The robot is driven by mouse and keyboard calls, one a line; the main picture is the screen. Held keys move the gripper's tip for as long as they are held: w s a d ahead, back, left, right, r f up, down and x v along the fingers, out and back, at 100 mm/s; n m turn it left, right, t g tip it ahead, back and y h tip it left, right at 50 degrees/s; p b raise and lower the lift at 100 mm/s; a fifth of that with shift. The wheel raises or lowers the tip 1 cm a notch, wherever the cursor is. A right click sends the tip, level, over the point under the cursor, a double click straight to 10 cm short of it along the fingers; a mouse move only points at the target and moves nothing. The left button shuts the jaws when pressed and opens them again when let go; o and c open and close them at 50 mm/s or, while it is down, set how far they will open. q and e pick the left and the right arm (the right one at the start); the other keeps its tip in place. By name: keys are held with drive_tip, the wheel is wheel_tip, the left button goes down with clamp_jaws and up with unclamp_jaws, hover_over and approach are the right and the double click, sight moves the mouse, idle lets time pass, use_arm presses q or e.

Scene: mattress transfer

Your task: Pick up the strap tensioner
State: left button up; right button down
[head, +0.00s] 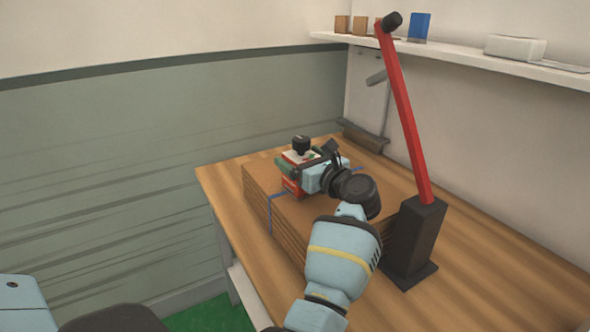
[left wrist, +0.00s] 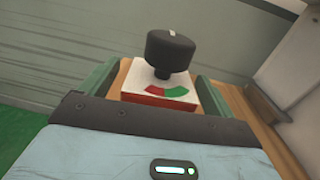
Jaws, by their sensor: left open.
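The strap tensioner (head: 301,144) is a red and white device with a black knob and a red-green dial on top. It stands on a stack of brown flat sheets (head: 262,192) bound with a blue strap (head: 279,195). My left gripper (head: 297,163) is at the tensioner, with its green fingers open on either side of it. The left wrist view shows the knob and dial of the tensioner (left wrist: 168,52) between the fingers. Contact with the fingers cannot be made out. The gripper body hides the tensioner's lower part there. My right gripper is not in view.
A tool with a long red lever (head: 405,115) and a black base (head: 414,240) stands on the wooden table (head: 480,260), right of my arm. A wall shelf (head: 470,62) with small boxes runs above. The table's right part is clear.

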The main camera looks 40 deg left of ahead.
use_arm(q)
drive_tip(key=shift+w+a, duration=0.1)
drive_tip(key=shift+a, duration=0.2)
drive_tip(key=shift+d, duration=0.2)
drive_tip(key=shift+c, duration=1.6)
drive_tip(key=c, duration=1.2)
drive_tip(key=shift+r, duration=0.15)
drive_tip(key=shift+c, duration=0.6)
drive_tip(key=shift+r, duration=5)
